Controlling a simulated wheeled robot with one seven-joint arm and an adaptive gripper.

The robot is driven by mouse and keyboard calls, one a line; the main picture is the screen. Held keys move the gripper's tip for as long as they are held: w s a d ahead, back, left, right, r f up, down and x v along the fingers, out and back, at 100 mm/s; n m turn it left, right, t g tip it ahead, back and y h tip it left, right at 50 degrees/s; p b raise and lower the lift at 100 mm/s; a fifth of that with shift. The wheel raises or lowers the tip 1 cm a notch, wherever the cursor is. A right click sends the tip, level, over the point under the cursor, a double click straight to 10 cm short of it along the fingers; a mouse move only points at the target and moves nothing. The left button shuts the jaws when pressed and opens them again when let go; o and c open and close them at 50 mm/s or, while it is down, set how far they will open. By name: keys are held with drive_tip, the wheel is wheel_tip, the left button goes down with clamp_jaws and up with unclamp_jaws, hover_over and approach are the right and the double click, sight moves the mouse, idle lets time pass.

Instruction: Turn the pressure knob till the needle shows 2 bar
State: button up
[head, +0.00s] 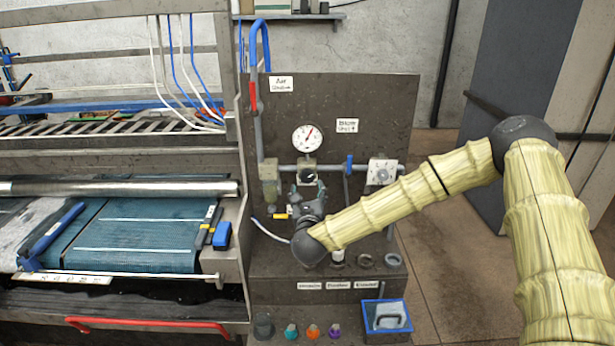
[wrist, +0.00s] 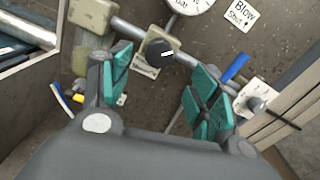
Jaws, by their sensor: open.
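The pressure gauge (head: 308,138) is a round white dial on the dark back panel in the head view. Its red needle points up and slightly right; the numbers are too small to read. Only the dial's lower edge shows in the wrist view (wrist: 190,4). The pressure knob (wrist: 159,52) is round and black with a white mark, on a beige block in the pipe below the gauge. My gripper (wrist: 160,76) is open, its teal-padded fingers left and right of the knob in the picture. The knob appears just beyond the fingertips, with no visible contact. My gripper (head: 309,189) partly hides the regulator area in the head view.
A horizontal pipe with a blue lever (head: 349,165) and a white switch box (head: 383,171) runs right of the knob. A yellow-handled valve (head: 281,216) sits low left. Below is a ledge with round holders (head: 365,261). The scrubber bed (head: 140,235) stands left.

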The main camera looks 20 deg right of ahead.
sight(308, 179)
drive_tip(key=p+x, duration=0.3)
drive_tip(key=x, duration=0.5)
drive_tip(key=shift+w+f+p, duration=0.1)
drive_tip(key=shift+p, duration=0.2)
drive_tip(key=c, duration=1)
